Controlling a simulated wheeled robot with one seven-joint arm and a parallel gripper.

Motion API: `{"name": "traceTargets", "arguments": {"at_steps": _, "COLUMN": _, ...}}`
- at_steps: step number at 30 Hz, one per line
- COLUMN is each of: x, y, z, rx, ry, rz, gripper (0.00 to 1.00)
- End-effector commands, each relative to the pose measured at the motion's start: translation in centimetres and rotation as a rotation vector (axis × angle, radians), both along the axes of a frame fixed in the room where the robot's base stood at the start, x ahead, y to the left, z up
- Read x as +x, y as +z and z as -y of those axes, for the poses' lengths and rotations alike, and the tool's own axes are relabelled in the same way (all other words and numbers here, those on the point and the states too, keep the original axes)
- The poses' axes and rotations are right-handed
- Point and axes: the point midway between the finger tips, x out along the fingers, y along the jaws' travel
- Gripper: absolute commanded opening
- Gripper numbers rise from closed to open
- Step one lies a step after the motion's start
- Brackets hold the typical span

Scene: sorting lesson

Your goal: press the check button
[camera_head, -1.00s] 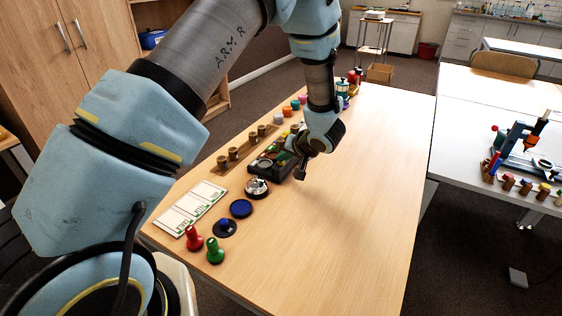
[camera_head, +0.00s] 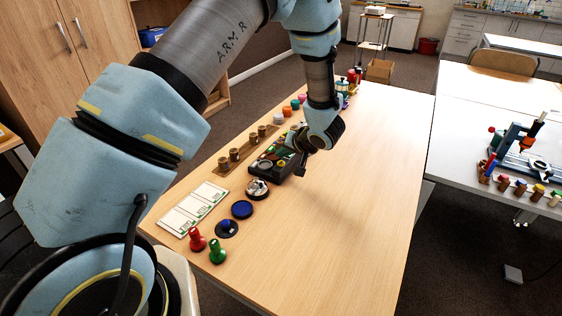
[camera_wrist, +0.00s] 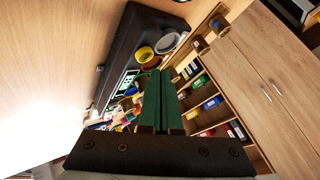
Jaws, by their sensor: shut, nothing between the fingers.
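A wooden rack (camera_head: 235,155) runs along the left edge. The table's right half (camera_head: 350,190) is clear.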

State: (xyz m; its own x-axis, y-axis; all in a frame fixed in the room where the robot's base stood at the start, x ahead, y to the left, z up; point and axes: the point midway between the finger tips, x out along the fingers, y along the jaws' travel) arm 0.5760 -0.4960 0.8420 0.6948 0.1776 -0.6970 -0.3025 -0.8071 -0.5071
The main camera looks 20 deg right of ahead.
Motion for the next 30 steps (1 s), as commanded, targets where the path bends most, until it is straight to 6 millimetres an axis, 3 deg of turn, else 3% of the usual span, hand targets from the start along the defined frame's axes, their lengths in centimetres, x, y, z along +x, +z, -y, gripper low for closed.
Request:
{"name": "traceTargets", "arguments": {"at_steps": 15, "x": 0.0, "y": 4.5, "z": 0.0, "rx": 0.001, "ry": -0.001, "rz": 0.000, "gripper": 0.00}}
{"name": "traceTargets", "arguments": {"at_steps": 30, "x": 0.0, "y": 4.5, "z": 0.0, "rx": 0.000, "ry": 0.000, "rz": 0.000, "gripper": 0.00}}
